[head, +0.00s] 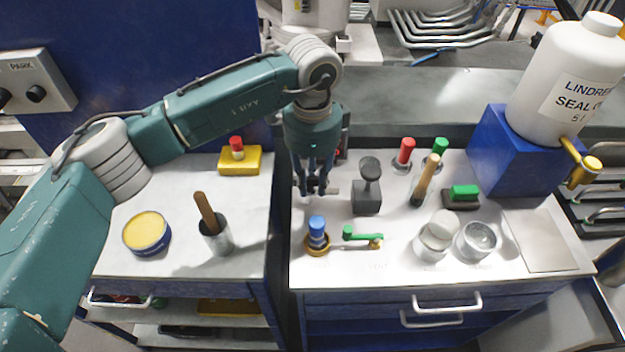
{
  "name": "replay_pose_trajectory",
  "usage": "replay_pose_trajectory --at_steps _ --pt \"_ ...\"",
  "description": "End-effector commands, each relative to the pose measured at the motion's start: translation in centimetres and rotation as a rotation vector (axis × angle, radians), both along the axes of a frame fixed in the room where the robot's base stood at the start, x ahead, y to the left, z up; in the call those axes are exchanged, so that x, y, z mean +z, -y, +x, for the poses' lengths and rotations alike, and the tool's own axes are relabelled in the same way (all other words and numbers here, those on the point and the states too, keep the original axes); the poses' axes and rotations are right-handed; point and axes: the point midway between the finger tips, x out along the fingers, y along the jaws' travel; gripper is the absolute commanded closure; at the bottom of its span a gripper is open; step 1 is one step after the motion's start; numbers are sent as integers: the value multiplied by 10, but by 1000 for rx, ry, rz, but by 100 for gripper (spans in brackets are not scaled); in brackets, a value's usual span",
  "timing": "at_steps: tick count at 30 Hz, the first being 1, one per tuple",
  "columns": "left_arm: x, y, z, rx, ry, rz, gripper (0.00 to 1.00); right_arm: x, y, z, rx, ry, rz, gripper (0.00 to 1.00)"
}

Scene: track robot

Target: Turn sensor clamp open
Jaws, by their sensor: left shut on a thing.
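My left gripper (315,188) points straight down over the left edge of the right-hand worktop, with its fingers close together. It is shut on a small grey part, which I take to be the sensor clamp (332,188); only a short stub shows beside the fingers. The fingers hide most of it, so I cannot tell how far it is turned. A dark piece with a red spot (342,138) shows partly behind the gripper. My right gripper is not in view.
Close by stand a blue-topped piece in a brass ring (317,236), a green-handled lever (362,236) and a dark stamp-like block (367,190). A white jug (570,80) sits on a blue box at the right. A gap separates the worktop from the left cart (180,185).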

Motion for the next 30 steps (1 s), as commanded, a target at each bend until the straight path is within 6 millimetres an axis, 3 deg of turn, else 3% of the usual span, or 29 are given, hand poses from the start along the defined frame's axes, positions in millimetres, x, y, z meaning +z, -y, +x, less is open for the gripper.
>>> replay_pose_trajectory --at_steps 2,3,6,17,30 --pt "-3 0 -4 -2 -13 4 100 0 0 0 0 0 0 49" --pt "-3 0 -4 -3 -13 4 70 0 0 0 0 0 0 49" --pt "-2 0 -4 -3 -11 3 53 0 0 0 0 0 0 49" --pt "4 1 -1 -2 -3 -1 53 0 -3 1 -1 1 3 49" --pt "88 0 -1 -2 -2 0 53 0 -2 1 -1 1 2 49"
